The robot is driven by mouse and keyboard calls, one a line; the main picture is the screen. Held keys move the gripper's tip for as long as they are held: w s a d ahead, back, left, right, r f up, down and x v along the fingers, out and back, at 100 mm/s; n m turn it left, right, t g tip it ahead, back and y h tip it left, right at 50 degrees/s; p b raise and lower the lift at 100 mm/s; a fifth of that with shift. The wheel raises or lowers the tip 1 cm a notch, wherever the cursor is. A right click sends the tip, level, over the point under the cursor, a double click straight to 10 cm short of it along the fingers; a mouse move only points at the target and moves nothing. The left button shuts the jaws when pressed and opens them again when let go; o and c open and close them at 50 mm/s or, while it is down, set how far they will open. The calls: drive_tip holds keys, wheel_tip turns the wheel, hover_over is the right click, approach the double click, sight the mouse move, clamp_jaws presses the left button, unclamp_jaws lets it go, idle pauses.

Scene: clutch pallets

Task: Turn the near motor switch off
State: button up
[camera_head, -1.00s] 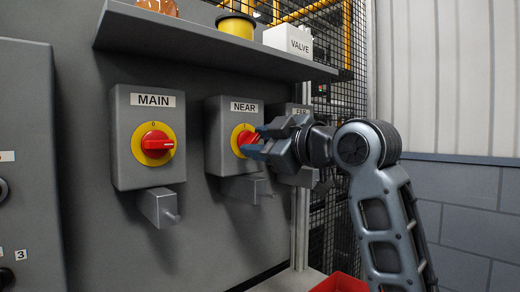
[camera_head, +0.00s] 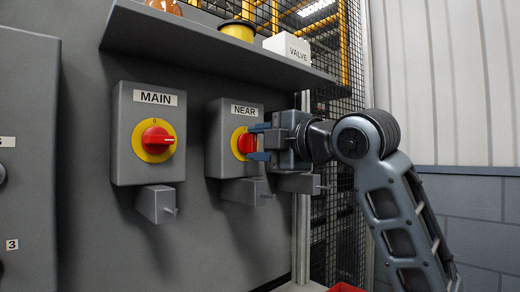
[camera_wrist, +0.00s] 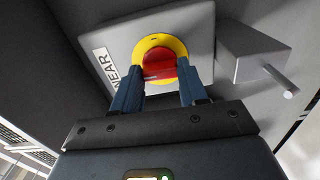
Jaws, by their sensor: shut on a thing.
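The near motor switch is a grey box (camera_head: 226,165) labelled NEAR, with a red knob (camera_head: 244,144) on a yellow disc, on the wall in the middle of the head view. My gripper (camera_head: 257,142) is at its front from the right, one finger above the other, and hides part of the knob. In the wrist view my gripper (camera_wrist: 159,74) has its two blue fingers on either side of the red knob (camera_wrist: 158,62), shut on it. The yellow disc (camera_wrist: 178,46) shows around the knob. The knob's exact angle is hard to tell.
The MAIN switch (camera_head: 157,141), its handle horizontal, is to the left. A shelf (camera_head: 230,62) with a yellow spool (camera_head: 238,30) and a VALVE box (camera_head: 288,48) overhangs the switches. Grey blocks with pins (camera_head: 243,191) jut out below. A mesh fence (camera_head: 335,210) stands at right.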

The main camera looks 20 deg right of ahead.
drive_tip(key=shift+n, duration=0.4)
drive_tip(key=shift+f, duration=0.1)
drive_tip(key=o, duration=1.1)
drive_tip(key=shift+c, duration=0.2)
drive_tip(key=v, duration=0.8)
drive_tip(key=shift+b, duration=0.4)
